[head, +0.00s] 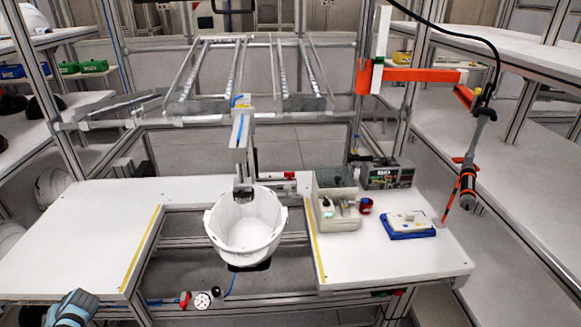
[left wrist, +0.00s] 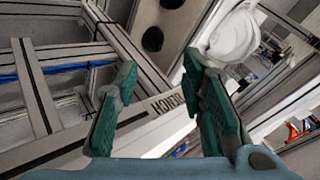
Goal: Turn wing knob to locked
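A white helmet shell (head: 245,228) sits open side up in the gap between the two worktop halves, below an upright grey clamp fixture (head: 241,150). A small red part (head: 291,175) shows beside the fixture; I cannot tell whether it is the wing knob. Another small red knob (head: 185,299) is beside a round gauge (head: 202,300) on the front rail. My left arm shows at the bottom left of the head view. In the left wrist view my left gripper (left wrist: 158,70) has its green fingers apart and nothing between them. My right gripper is out of view.
On the right worktop are a grey bin (head: 336,208), a dark red item (head: 366,205) and a blue tray (head: 408,233) with a white part. A screwdriver tool (head: 467,185) hangs at the right. The left worktop (head: 85,225) is clear.

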